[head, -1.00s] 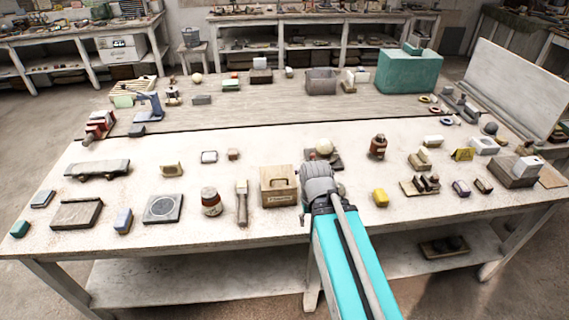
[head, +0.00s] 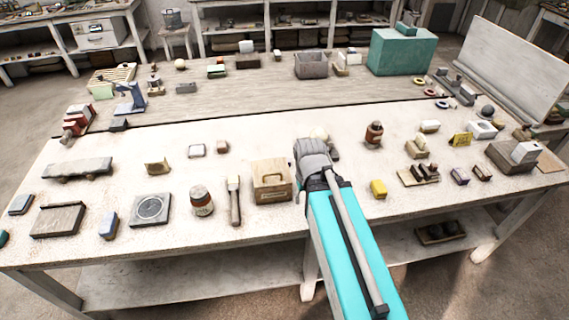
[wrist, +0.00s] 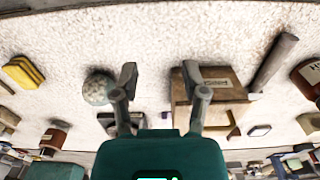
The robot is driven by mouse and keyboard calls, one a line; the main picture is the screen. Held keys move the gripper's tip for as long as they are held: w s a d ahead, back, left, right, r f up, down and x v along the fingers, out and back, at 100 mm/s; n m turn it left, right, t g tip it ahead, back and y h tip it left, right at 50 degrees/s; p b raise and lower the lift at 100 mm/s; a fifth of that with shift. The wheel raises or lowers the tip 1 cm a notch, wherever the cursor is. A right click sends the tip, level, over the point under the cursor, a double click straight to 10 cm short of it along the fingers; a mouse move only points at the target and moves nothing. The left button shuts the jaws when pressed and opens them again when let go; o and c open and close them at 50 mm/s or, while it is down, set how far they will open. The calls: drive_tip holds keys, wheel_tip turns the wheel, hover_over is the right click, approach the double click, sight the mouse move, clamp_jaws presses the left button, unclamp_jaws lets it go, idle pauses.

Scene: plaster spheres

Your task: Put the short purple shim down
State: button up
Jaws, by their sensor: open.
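My gripper (head: 312,160) is over the near white bench, just right of the wooden box (head: 273,186). The wrist view shows a speckled sphere (wrist: 98,88) beside the left finger and the wooden box (wrist: 222,88) by the right finger.
A brown bottle (head: 373,135) and a pale sphere (head: 319,134) are farther back.

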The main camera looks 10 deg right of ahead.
drive_tip(key=shift+o, duration=0.3)
drive_tip(key=shift+w, duration=0.5)
drive_tip(key=t, duration=0.5)
hover_over(289, 162)
drive_tip(key=s, duration=0.3)
drive_tip(key=shift+r+b, duration=0.3)
drive_tip(key=shift+r, duration=0.1)
drive_tip(key=shift+f, duration=0.15)
drive_tip(key=shift+g, duration=0.3)
drive_tip(key=b+x, duration=0.7)
drive_tip(key=x, duration=0.1)
drive_tip(key=shift+w+b, duration=0.1)
drive_tip(key=shift+b, duration=0.25)
drive_tip(key=shift+f, duration=0.1)
drive_tip(key=shift+b+x, duration=2.55)
drive_tip(key=shift+x, duration=0.15)
clamp_jaws()
